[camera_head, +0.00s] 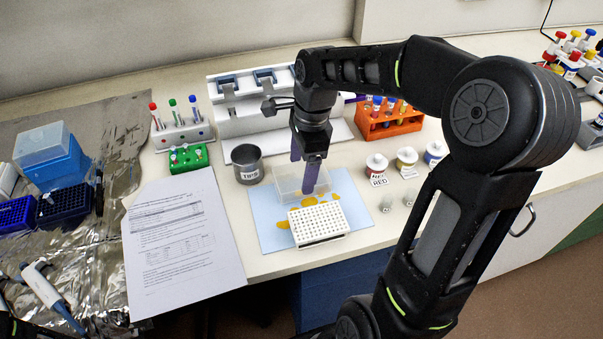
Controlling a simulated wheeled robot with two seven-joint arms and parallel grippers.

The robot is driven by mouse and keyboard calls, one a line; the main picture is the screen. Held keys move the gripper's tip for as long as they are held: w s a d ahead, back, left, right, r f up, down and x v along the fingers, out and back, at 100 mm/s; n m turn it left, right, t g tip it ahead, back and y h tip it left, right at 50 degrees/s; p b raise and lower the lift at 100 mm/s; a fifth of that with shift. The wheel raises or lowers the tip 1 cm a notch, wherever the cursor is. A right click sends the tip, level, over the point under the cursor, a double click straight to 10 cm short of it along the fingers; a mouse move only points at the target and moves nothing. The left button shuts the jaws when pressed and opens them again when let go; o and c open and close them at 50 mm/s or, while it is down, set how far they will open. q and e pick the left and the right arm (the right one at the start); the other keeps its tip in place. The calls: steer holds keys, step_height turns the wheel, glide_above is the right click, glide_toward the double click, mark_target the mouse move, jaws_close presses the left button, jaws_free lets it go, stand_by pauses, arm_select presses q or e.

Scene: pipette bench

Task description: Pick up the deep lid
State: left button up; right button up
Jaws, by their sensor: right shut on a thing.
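The deep lid (284,184) is a clear, see-through box-shaped lid over the back part of the light blue mat (268,223). It is behind the white rack with many holes (318,223). My right gripper (309,184) points down with its purple fingers at the lid and is shut on it. The arm comes from the right. Whether the lid touches the mat is hard to tell. My left gripper is not in view.
A metal can (247,164) stands left of the lid. Red, yellow and blue labelled jars (377,170) stand to the right, with an orange tube rack (390,122) behind. A printed sheet (182,248) lies left. Blue tip boxes (55,172) stand on foil at far left.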

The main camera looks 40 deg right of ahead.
mark_target(302, 171)
step_height(302, 171, up, 10)
steer(key=shift+b, duration=0.3)
stand_by(0.8)
